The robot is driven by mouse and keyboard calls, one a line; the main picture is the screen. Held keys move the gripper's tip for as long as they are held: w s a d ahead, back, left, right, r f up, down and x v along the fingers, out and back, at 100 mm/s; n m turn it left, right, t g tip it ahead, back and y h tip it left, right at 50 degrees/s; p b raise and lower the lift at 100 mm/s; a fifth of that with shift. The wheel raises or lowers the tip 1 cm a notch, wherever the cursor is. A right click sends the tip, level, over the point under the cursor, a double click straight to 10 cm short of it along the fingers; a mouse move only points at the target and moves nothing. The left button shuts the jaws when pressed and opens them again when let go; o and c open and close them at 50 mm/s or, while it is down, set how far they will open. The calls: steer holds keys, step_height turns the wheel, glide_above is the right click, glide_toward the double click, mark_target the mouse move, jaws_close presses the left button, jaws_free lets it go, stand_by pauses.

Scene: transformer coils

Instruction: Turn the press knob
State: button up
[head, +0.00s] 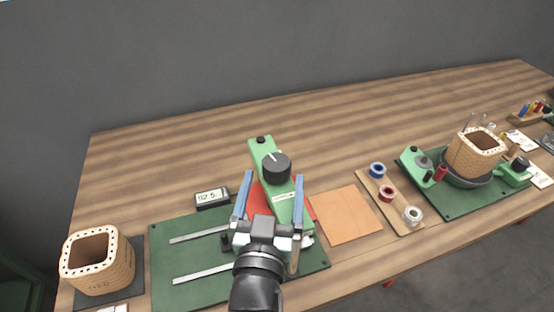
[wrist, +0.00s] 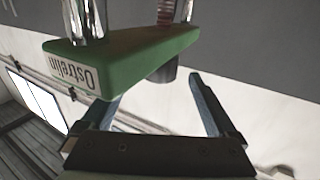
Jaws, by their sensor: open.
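The press (head: 284,208) is a green body on the green mat, with a black round knob (head: 277,168) carrying a white mark on top. My gripper (head: 272,180) is open, its two blue fingers on either side of the press arm, tips near the knob's height. In the wrist view the green press body (wrist: 130,62) carries a label reading "Ostrelin". A short dark cylinder, seemingly the knob (wrist: 162,74), shows beyond it, between the lines of my open fingers (wrist: 155,88). I cannot tell whether the fingers touch the knob. My wrist hides the press's near end.
A small display (head: 212,197) stands left of the press. An orange sheet (head: 346,214) lies right, then a spool board (head: 405,218) and a second green mat (head: 452,203) with another basket (head: 474,152). The back of the table is clear.

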mark_target(272, 176)
steer(key=shift+w+d+p, duration=0.15)
steer(key=shift+w+p, duration=0.05)
steer(key=shift+w, duration=1)
steer(key=shift+w+d+p, duration=0.15)
steer(key=shift+w, duration=1.05)
steer(key=c, duration=1.4)
steer(key=shift+f+b, duration=0.1)
steer(key=shift+b, duration=0.2)
steer(key=h+b, duration=0.1)
steer(key=b, duration=0.2)
steer(key=shift+f+m+b, duration=0.2)
steer(key=shift+m+b, duration=0.2)
steer(key=shift+a+h+b, duration=0.1)
steer(key=shift+h+b, duration=0.3)
steer(key=shift+b, duration=0.2)
steer(key=shift+m+h+b, duration=0.3)
steer(key=shift+b, duration=0.2)
steer(key=shift+r+m+g+h+b, duration=0.3)
steer(key=shift+m+h+b, duration=0.1)
steer(key=shift+h+b, duration=0.1)
